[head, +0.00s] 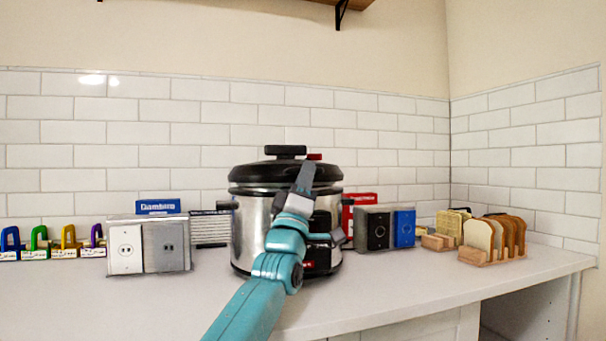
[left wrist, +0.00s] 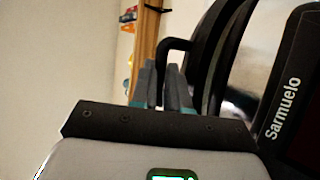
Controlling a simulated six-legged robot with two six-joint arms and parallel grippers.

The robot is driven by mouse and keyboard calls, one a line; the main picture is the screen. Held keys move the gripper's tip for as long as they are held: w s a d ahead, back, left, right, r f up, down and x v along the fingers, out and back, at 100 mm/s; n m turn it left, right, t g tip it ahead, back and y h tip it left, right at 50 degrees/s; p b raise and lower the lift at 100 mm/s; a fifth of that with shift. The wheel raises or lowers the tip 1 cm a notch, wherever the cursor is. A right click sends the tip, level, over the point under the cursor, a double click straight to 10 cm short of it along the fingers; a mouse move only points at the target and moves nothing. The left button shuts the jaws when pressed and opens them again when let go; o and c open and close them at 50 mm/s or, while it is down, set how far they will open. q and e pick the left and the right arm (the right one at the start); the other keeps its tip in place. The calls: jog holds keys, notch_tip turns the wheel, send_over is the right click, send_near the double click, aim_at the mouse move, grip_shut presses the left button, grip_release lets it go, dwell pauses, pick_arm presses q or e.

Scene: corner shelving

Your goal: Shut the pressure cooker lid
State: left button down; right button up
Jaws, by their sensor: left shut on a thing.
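The pressure cooker (head: 250,240) is a silver pot with black fittings, standing on the counter in the middle of the head view. Its black lid (head: 255,174) lies over the pot, close to level, with a thin pale band under its rim. A black knob (head: 285,151) and a small red part (head: 314,156) are on top. My left gripper (head: 308,168) is in front of the lid's right side. In the left wrist view its fingers (left wrist: 165,85) are close together at a bent black handle (left wrist: 172,46). The arm hides part of the cooker's front. My right gripper is not seen.
Left of the cooker stand a socket panel (head: 126,249) and several coloured padlocks (head: 70,238). Right of it are a switch box (head: 377,230) and a toast rack (head: 492,255). The counter (head: 420,290) is clear in front; a tiled wall (head: 150,160) is behind.

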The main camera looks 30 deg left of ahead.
pick_arm(q)
jog(key=shift+w+a+f+b, duration=0.1)
jog(key=shift+f+b, duration=0.1)
jog(key=shift+f, duration=0.25)
jog(key=shift+w+a+f+b, duration=0.1)
jog(key=shift+f+b, duration=0.1)
jog(key=shift+f, duration=0.2)
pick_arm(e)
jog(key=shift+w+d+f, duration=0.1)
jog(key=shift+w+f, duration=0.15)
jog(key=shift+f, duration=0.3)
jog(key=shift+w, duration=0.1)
pick_arm(q)
jog(key=c, duration=1.3)
grip_release()
jog(key=shift+f, duration=0.1)
jog(key=shift+o, duration=0.9)
jog(key=shift+w+a+f, duration=0.1)
jog(key=shift+a, duration=0.05)
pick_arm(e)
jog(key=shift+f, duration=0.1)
